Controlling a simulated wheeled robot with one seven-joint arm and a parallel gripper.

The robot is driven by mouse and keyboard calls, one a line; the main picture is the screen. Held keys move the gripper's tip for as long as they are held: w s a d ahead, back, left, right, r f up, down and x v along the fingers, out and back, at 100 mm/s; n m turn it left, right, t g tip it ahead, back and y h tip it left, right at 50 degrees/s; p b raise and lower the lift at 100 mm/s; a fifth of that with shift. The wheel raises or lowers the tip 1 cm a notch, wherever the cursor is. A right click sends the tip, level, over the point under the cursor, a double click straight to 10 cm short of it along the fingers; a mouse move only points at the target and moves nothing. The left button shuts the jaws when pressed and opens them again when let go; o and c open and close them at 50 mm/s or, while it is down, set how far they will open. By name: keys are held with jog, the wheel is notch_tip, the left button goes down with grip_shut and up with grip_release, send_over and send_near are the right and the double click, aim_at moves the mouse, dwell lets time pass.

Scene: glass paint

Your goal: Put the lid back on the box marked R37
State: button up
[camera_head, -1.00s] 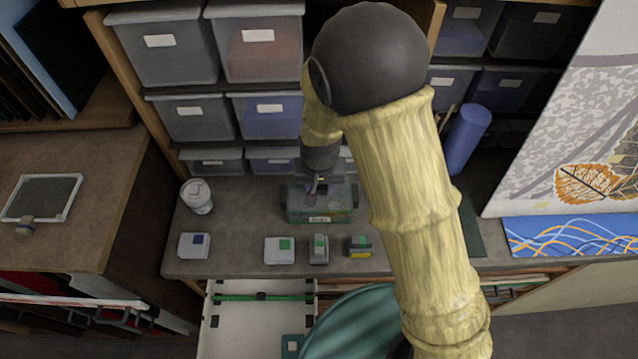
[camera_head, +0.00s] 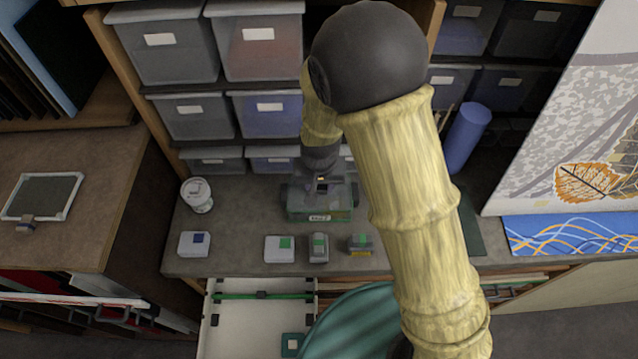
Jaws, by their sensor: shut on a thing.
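A small greenish box (camera_head: 318,215) stands on the grey worktop, with a pale label on its front. The label's writing is too small to read surely. A dark grey lid (camera_head: 299,190) lies at the top of the box, with dark clips at its left and right sides. My gripper (camera_head: 320,189) is directly over the box, pointing down, and is shut on the lid's middle. The fingertips are dark and hard to make out. I cannot tell whether the lid sits flush on the rim.
Several small boxes with coloured squares, one a white box (camera_head: 279,249), stand along the worktop's front edge. A white lidded cup (camera_head: 197,195) is at the left. Storage bins (camera_head: 260,45) fill the shelves behind. A blue cylinder (camera_head: 468,137) stands at the right. An open white drawer (camera_head: 235,325) is below.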

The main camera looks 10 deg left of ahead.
jog(key=shift+f, duration=0.55)
dwell(1.3)
jog(key=o, duration=1.1)
jog(key=shift+c, duration=0.2)
jog(key=shift+o, duration=0.5)
jog(key=o, duration=0.4)
jog(key=shift+r, duration=0.1)
jog(key=shift+r+p, duration=2.65)
jog(key=shift+r, duration=0.8)
jog(key=shift+c, duration=0.5)
